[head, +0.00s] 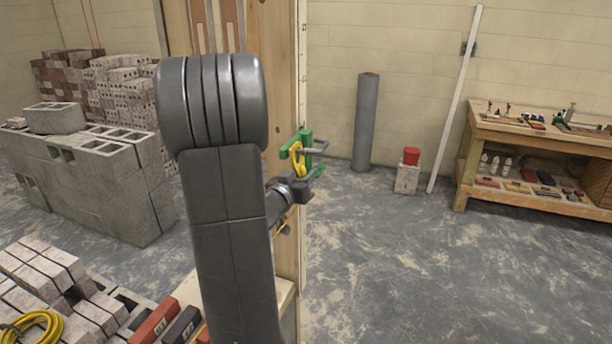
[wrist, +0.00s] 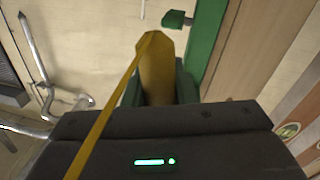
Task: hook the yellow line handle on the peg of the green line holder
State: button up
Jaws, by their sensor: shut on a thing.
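The yellow line handle (head: 298,161) is held in my gripper (head: 300,180), with its top pointing up, close to the green line holder (head: 303,138). In the wrist view the handle (wrist: 157,72) stands between the dark green fingers of my gripper (wrist: 160,90), which are shut on it. A yellow line (wrist: 107,108) runs from its tip down to the left. A green upright of the holder (wrist: 207,42) passes just right of the handle, and a short green piece (wrist: 177,19) lies beyond its tip. I cannot tell whether the handle touches the peg.
A wooden wall frame (head: 285,240) stands beside the holder, partly behind my arm. Grey blocks (head: 90,180) and bricks are at left. A coiled yellow line (head: 32,328) lies at lower left. A workbench (head: 540,135) stands at right.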

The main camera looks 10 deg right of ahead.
dwell(0.3)
jog(key=o, duration=1.6)
jog(key=o, duration=0.6)
jog(key=shift+a, duration=0.1)
jog(key=b+v, duration=0.2)
jog(key=v, duration=1.1)
jog(key=shift+s+a, duration=0.15)
jog(key=shift+s, duration=0.2)
jog(key=shift+w, duration=0.1)
